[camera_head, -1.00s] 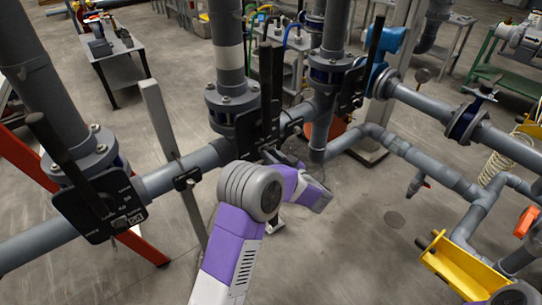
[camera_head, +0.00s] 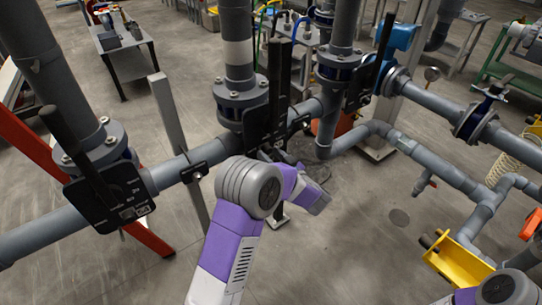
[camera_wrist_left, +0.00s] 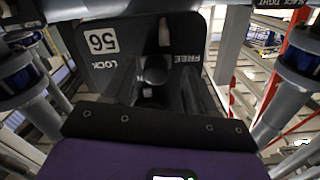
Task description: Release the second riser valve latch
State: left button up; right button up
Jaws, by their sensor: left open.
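The second riser (camera_head: 237,50) is the grey vertical pipe in the middle of the head view. Its valve has a black lever (camera_head: 279,78) standing upright and a black latch plate (camera_head: 257,128) below the flange. In the left wrist view the plate (camera_wrist_left: 98,68) is marked 56, LOCK on the left and FREE on the right. A dark rounded knob (camera_wrist_left: 155,72) sits midway between the two words. My left gripper (camera_head: 277,152) is at the lower part of the plate, open. Its fingertips are mostly hidden, so contact with the latch cannot be told.
The first riser's valve plate (camera_head: 108,197) stands at left, and the third riser's black lever (camera_head: 384,50) at right. A horizontal grey pipe (camera_head: 170,174) joins the valves. A yellow bracket (camera_head: 460,262) is at lower right. Bare floor (camera_head: 350,230) lies in the middle foreground.

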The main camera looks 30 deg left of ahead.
pick_arm(q)
jog(key=v, duration=0.7)
jog(key=shift+s+d+p, duration=0.15)
jog(key=shift+d+p, duration=0.1)
jog(key=shift+p, duration=0.05)
jog(key=shift+f, duration=0.1)
jog(key=s+d+f+m+t+h, duration=0.1)
jog(key=d+f+m+h, duration=0.15)
jog(key=f+h, duration=0.55)
jog(key=d+f+m+t+h, duration=0.1)
jog(key=f+m+h, duration=0.2)
jog(key=f, duration=1)
jog(key=s+d+f+g+h, duration=0.3)
jog(key=s, duration=0.5)
jog(key=s+d+f+m+g+h, duration=0.1)
jog(key=s+d+f+g+h, duration=0.2)
jog(key=s, duration=0.5)
jog(key=s+d+f+g+h, duration=0.3)
jog(key=s+d+f, duration=0.1)
jog(key=s, duration=0.5)
jog(key=shift+d+f+g, duration=0.2)
jog(key=shift+f+g, duration=0.2)
jog(key=shift+f, duration=0.05)
